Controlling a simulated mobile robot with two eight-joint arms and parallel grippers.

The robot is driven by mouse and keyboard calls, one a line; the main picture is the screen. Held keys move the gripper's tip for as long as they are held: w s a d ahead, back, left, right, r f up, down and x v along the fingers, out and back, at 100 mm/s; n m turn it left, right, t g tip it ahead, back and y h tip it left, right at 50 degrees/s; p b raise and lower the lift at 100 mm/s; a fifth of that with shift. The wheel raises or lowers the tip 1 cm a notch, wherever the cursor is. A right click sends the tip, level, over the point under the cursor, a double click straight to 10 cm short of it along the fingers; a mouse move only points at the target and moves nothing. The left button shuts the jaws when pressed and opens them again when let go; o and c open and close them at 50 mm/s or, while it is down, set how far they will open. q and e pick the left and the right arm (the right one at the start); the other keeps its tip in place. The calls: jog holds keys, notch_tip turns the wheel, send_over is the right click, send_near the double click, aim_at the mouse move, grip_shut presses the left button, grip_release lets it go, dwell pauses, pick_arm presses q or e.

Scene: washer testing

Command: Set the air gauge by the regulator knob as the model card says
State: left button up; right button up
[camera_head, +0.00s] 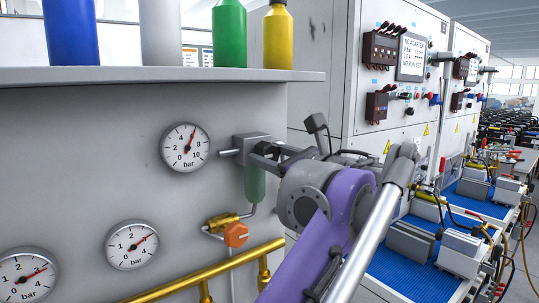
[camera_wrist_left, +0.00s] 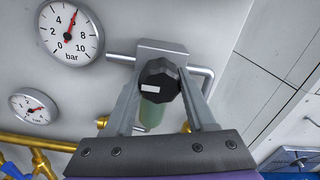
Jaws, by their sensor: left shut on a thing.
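The air gauge (camera_head: 185,147) is a round white dial marked 0 to 10 bar on the grey panel; it also shows in the left wrist view (camera_wrist_left: 71,32). Its red needle points up and slightly right, near where 6 falls. The regulator (camera_head: 249,147) is a grey block with a green bowl (camera_head: 255,184) below it. In the left wrist view its black faceted knob (camera_wrist_left: 158,82) has a white mark. My left gripper (camera_head: 268,156) is shut on the knob, one finger on each side. My right gripper is not in view.
Two smaller 0 to 4 bar gauges (camera_head: 131,245) sit lower left. An orange-handled valve (camera_head: 235,235) and a yellow pipe (camera_head: 218,272) lie below the regulator. Bottles (camera_head: 230,34) stand on the shelf (camera_head: 160,76) above. Test cabinets with a screen (camera_head: 411,57) stand right.

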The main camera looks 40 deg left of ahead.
pick_arm(q)
grip_shut()
jog(key=shift+r+n+p, duration=0.15)
jog(key=shift+n+p, duration=0.75)
jog(key=shift+n, duration=0.2)
jog(key=shift+n+p, duration=1.1)
jog(key=shift+n, duration=0.7)
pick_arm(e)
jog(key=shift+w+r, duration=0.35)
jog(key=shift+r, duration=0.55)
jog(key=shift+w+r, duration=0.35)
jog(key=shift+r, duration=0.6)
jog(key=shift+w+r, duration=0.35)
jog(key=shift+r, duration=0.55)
pick_arm(q)
jog(key=o, duration=1.3)
grip_release()
jog(key=shift+c, duration=0.2)
jog(key=shift+d, duration=0.1)
jog(key=v, duration=1)
jog(key=shift+d+b, duration=0.3)
jog(key=shift+b, duration=0.15)
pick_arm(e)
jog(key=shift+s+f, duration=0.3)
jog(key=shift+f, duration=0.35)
